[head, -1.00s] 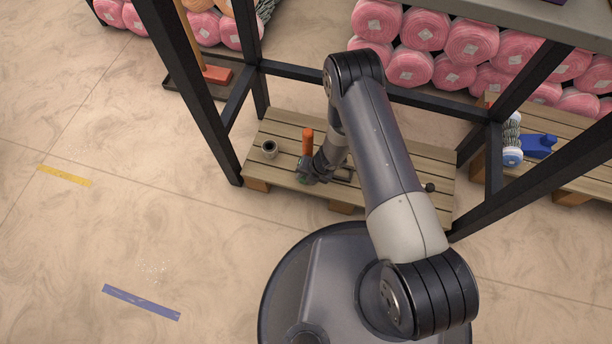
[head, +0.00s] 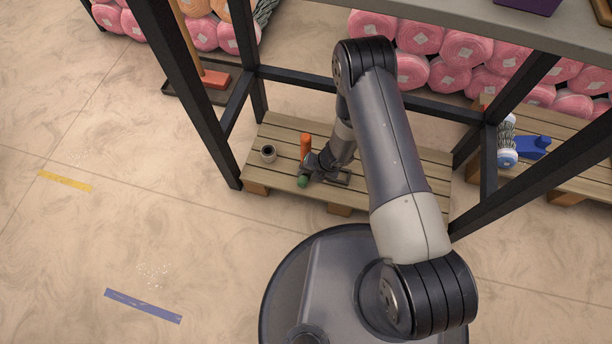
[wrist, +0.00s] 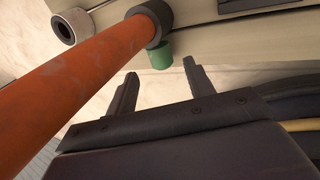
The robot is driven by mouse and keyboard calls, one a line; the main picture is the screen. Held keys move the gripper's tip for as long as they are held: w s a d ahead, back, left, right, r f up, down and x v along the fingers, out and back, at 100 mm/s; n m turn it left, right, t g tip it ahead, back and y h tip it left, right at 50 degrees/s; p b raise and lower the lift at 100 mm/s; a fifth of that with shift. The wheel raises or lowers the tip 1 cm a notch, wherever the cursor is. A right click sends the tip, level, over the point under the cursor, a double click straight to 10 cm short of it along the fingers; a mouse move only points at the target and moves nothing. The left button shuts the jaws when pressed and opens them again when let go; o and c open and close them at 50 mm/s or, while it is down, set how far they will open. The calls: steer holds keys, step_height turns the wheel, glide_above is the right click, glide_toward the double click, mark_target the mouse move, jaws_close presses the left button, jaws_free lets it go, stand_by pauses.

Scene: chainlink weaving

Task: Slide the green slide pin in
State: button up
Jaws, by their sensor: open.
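The green slide pin (head: 303,182) shows at the front edge of the low slatted platform, beside the foot of an upright orange rod. In the wrist view its green end (wrist: 160,56) is just beyond my fingertips, below a dark collar (wrist: 152,18) on the orange rod (wrist: 85,80). My gripper (wrist: 160,68) is open, with nothing between its fingers. The pin lies ahead of the gap between them, apart from both. How deep the pin sits is hidden. In the head view my gripper (head: 311,166) is small and close to the orange rod (head: 306,146).
A dark hollow ring or cup (head: 268,153) stands on the platform (head: 400,175) left of the rod. Black frame posts (head: 197,90) and a crossbar surround my arm. Pink rolls (head: 465,45) are stacked behind.

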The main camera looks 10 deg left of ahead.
steer(key=p+v, duration=0.1)
steer(key=v, duration=0.4)
steer(key=shift+r, duration=0.2)
steer(key=shift+f, duration=0.1)
